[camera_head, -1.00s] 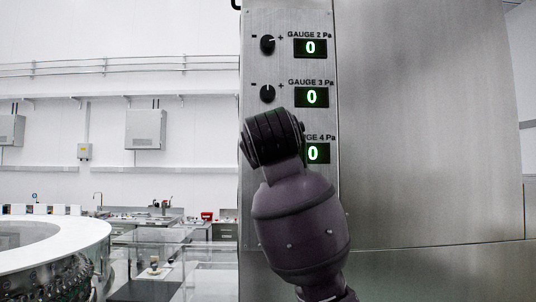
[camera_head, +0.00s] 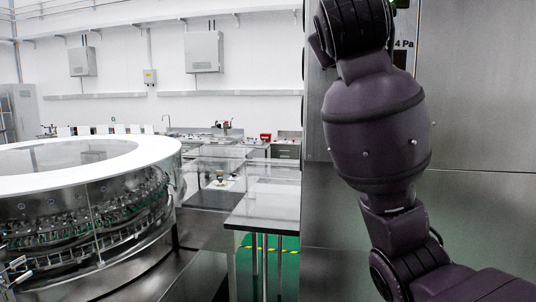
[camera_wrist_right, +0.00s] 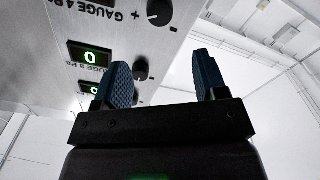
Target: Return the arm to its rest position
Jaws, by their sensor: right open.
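My right arm (camera_head: 376,135) rises from the lower right corner in the head view and covers part of the gauge panel. Its gripper is out of that view. In the right wrist view my right gripper (camera_wrist_right: 161,80) is open, its two dark blue ridged fingers wide apart with nothing between them. The metal gauge panel (camera_wrist_right: 60,30) shows tilted behind and left of the fingers, with black knobs (camera_wrist_right: 160,12) and green displays reading 0 (camera_wrist_right: 90,57). I cannot tell how far the fingertips are from the panel. My left gripper is not in view.
The round washer (camera_head: 150,160) with a white rim stands at the left. A glass-topped table (camera_head: 270,210) stands between it and the steel cabinet (camera_head: 480,210) on the right. Benches and a white wall (camera_head: 120,60) are at the back.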

